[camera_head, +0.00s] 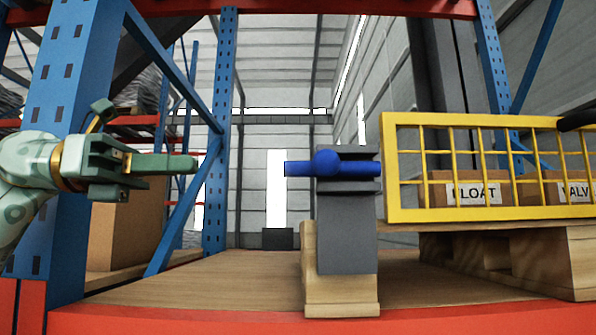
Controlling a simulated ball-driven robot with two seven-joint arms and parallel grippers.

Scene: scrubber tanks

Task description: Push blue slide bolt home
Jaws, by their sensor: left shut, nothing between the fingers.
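The blue slide bolt (332,164) lies level in a grey block (346,235) in the middle of the camera_head view. Its left end sticks out past the block, and a round blue knob sits near its middle. Its right end stops just short of the yellow frame of a mesh gate (391,190). My left gripper (190,164) comes in from the left at about the bolt's height. It is shut and empty, with a clear gap between its fingertips and the bolt's left end. My right gripper does not show.
The grey block stands on a wooden mount (342,294) on the shelf board (230,287). Behind the gate are boxes labelled FLOAT (471,191) and VALV. A blue rack post (220,130) stands behind the gap. A dark thing at the gate's upper right edge is unclear.

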